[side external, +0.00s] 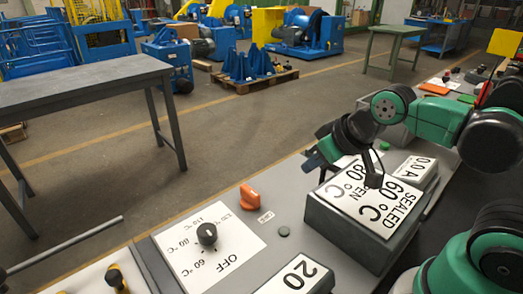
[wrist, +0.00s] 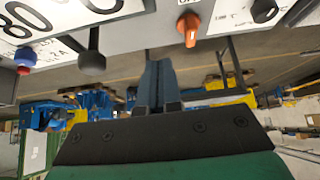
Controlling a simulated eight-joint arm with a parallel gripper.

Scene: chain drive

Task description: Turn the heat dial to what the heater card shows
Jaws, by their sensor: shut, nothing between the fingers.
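The heat dial is a black round knob (side external: 206,234) on a white plate (side external: 235,236) marked OFF, 60 °C and higher values around it. I cannot make out where its pointer stands. The heater card (side external: 385,200) lies on top of a grey box and reads SEALED 60 °C, with a partly hidden line reading OPEN 80 °C. My gripper (side external: 312,163) is above the box's back left side, apart from the dial. In the wrist view my gripper's fingers (wrist: 158,75) are together and empty. A black knob (wrist: 263,10) on a white plate, seemingly the dial, shows at the top right.
An orange handle (side external: 250,197) stands just behind the dial plate; it also shows in the wrist view (wrist: 190,28). A block marked 20 (side external: 298,278) sits in front, near the dial. Space above the dial is clear.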

